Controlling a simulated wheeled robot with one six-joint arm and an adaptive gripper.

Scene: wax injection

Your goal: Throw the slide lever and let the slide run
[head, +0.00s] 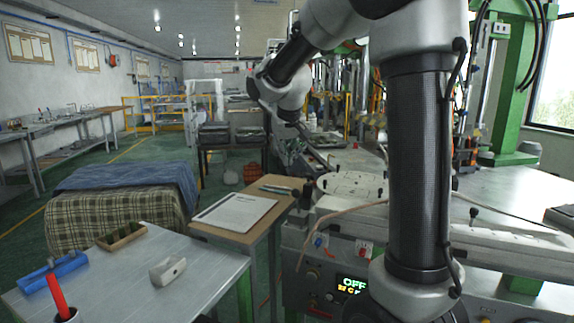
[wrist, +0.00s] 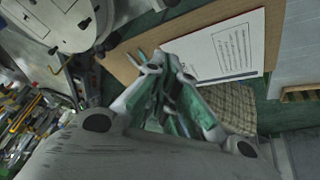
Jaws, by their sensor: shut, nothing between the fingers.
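The wax injection machine (head: 455,237) stands at the right, with a pale round plate (head: 350,186) and small black knobs on its top. A dark upright handle (head: 306,195) stands at its left edge, beside the wooden board; I cannot tell if it is the slide lever. My gripper (wrist: 163,62) is shut and empty in the wrist view, its fingertips together over the wooden board's edge. In the head view my arm hides part of the machine, and the gripper is small and hard to make out. I cannot make out the slide.
A wooden stand (head: 210,229) with a paper sheet (head: 234,213) and pens adjoins the machine. The grey table (head: 180,290) holds a blue holder, a small wooden tray (head: 121,238) and a pale block (head: 168,271). A hose (head: 330,215) runs along the machine's front.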

